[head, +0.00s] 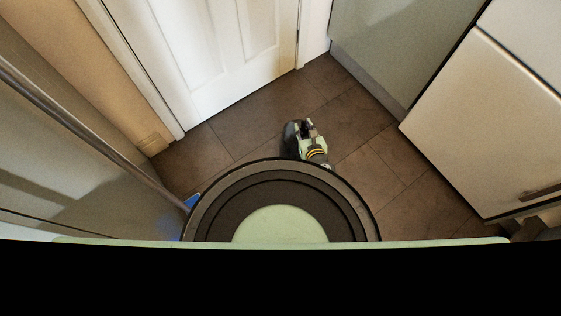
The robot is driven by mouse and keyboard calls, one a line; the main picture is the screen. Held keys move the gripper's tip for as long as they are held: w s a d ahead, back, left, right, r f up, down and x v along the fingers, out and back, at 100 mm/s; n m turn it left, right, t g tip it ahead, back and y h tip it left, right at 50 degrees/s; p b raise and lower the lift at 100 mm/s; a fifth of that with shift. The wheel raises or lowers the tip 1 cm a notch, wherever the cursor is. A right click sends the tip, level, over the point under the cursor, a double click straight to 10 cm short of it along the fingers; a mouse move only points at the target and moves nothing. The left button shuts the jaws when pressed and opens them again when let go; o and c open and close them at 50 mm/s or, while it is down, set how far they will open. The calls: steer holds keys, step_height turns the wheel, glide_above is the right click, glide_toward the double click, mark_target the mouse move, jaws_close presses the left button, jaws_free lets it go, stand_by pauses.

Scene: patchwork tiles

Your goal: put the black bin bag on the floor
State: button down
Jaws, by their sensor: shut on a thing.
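My gripper (306,128) shows from above, in front of my round base, over the brown tiled floor (248,122). It is shut on a dark thing, which looks like the black bin bag (289,139), seen at the left side of the gripper. Most of the bag is hidden under the gripper and wrist. I cannot tell whether the bag touches the floor or hangs above it. The fingertips are too small and dark to make out.
A white panelled door (215,50) closes off the far side. Pale cabinets (480,120) stand at the right. A long metal bar (90,135) runs along the left. Bare floor lies between the gripper, the door and the cabinets.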

steer(key=shift+s+f+n+g+y+p, duration=0.2)
steer(key=shift+s+f+n+y, duration=0.1)
steer(key=shift+s+n+y, duration=0.3)
steer(key=shift+s+f+n+g+y+p, duration=0.15)
steer(key=shift+s+f+n+y, duration=0.2)
steer(key=shift+s, duration=0.3)
steer(key=s, duration=0.1)
steer(key=s+n+y, duration=0.1)
steer(key=s+a+r+n+g+y, duration=0.1)
steer(key=shift+p, duration=0.4)
steer(key=shift+s+r+n+y, duration=0.35)
steer(key=shift+y, duration=0.1)
steer(key=r+b+x, duration=0.1)
steer(key=b+x, duration=0.8)
steer(key=x, duration=0.7)
steer(key=shift+a, duration=0.5)
steer(key=shift+w+f+g, duration=0.1)
steer(key=shift+g, duration=0.15)
